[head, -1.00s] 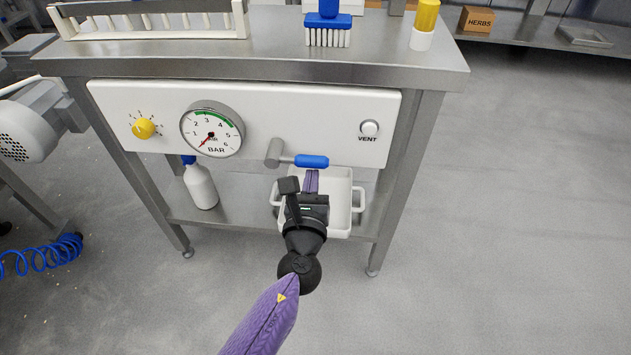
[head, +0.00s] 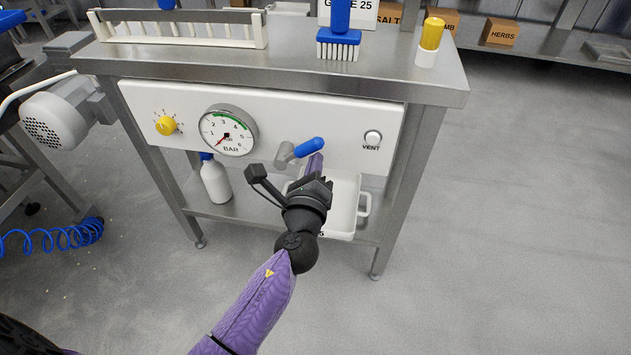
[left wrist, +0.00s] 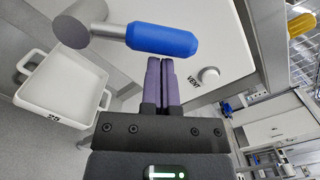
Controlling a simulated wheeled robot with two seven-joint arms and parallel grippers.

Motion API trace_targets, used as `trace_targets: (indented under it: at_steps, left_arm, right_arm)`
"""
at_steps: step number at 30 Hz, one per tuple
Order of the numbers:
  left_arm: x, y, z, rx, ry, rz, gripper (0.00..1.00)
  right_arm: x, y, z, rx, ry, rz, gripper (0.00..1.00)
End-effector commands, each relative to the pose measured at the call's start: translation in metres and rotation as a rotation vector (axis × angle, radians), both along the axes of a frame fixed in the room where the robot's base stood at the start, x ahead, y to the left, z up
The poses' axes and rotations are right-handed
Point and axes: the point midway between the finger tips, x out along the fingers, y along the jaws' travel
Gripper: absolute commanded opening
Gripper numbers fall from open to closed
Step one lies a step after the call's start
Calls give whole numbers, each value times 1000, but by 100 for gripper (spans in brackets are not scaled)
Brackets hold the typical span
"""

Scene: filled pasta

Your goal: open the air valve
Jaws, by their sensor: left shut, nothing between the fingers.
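The air valve is a grey metal body (head: 283,153) on the white panel, with a blue-gripped lever (head: 309,147). In the head view the lever points right and tilts upward. In the left wrist view the blue lever (left wrist: 162,40) lies just beyond the purple fingertips. My left gripper (head: 315,163) is shut and empty, its fingertips right at or just under the lever; I cannot tell whether they touch it. It also shows in the left wrist view (left wrist: 160,62). The pressure gauge (head: 228,130) has its red needle at the low end. My right gripper is not in view.
The white panel also carries a yellow knob (head: 166,125) and a VENT button (head: 372,138). A white tray (head: 346,205) and a white bottle (head: 215,182) stand on the lower shelf. The floor to the right is clear.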

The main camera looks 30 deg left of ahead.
Motion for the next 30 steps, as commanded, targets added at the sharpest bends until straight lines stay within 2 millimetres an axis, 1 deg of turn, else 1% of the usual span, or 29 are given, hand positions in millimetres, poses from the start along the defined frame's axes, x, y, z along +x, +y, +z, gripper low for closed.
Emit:
trace_targets:
  at_steps: [1,6,15,21,30]
  left_arm:
    - [0,2,6,-38,-14,1,0]
    - [-2,7,16,-194,-58,2,0]
    - [-6,19,30,-434,-127,2,0]
    - [-8,26,34,-550,-159,1,0]
    - [-9,32,37,-642,-185,2,0]
  right_arm:
    - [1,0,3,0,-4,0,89]
    - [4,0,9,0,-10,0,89]
    - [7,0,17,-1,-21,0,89]
    - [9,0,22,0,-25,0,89]
    - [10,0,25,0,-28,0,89]
